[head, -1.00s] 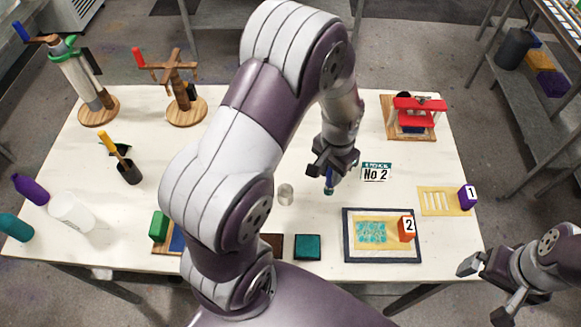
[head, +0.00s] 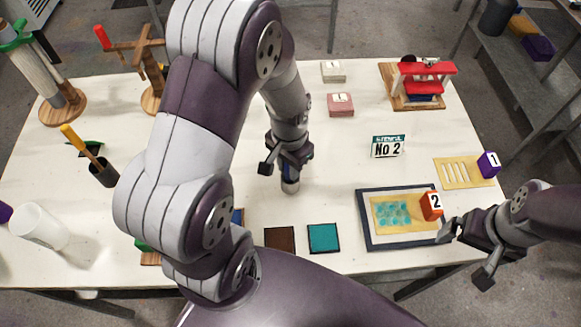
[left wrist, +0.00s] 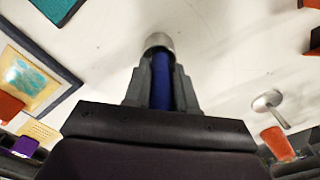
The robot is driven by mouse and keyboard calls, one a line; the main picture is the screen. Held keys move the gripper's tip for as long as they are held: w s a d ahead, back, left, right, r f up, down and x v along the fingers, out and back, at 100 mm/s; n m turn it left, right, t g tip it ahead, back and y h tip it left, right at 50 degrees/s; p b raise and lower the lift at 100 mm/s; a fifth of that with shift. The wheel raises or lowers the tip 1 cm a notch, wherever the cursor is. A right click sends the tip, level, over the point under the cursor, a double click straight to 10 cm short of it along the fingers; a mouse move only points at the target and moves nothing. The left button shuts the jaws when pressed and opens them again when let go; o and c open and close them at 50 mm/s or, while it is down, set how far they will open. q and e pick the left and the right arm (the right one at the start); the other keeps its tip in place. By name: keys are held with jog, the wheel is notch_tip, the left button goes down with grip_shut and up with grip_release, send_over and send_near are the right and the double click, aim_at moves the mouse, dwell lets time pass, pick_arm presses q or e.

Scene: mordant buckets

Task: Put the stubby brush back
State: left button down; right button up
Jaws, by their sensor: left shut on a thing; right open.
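My left gripper (head: 288,166) is shut on the stubby brush, whose blue handle (left wrist: 161,80) shows between the fingers in the left wrist view. My right gripper (head: 464,256) is open and empty at the table's front right edge.
A framed print (head: 366,220) with an orange block marked 2 (head: 431,206) lies right of the cup. Teal (head: 324,238) and brown (head: 279,238) pads lie in front.

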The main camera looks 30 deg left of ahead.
pick_arm(q)
jog(key=shift+w+a, duration=0.1)
jog(key=shift+w, duration=0.25)
jog(key=shift+s, duration=0.2)
jog(key=c, duration=1.3)
grip_release()
jog(key=shift+s+d, duration=0.2)
jog(key=shift+d, duration=0.05)
jog(key=o, duration=0.4)
jog(key=shift+w+a+f, duration=0.1)
jog(key=shift+w+a, duration=0.05)
jog(key=shift+w, duration=0.1)
notch_tip(320, 180, up, 12)
jog(key=shift+f, duration=0.15)
jog(key=shift+s+d, duration=0.25)
jog(key=shift+s, duration=0.05)
jog(key=s+f, duration=0.1)
jog(key=s+d+f+n+t, duration=0.1)
jog(key=s+d+f+n, duration=0.1)
jog(key=s, duration=0.1)
jog(key=shift+f, duration=0.2)
jog(key=shift+w, duration=0.1)
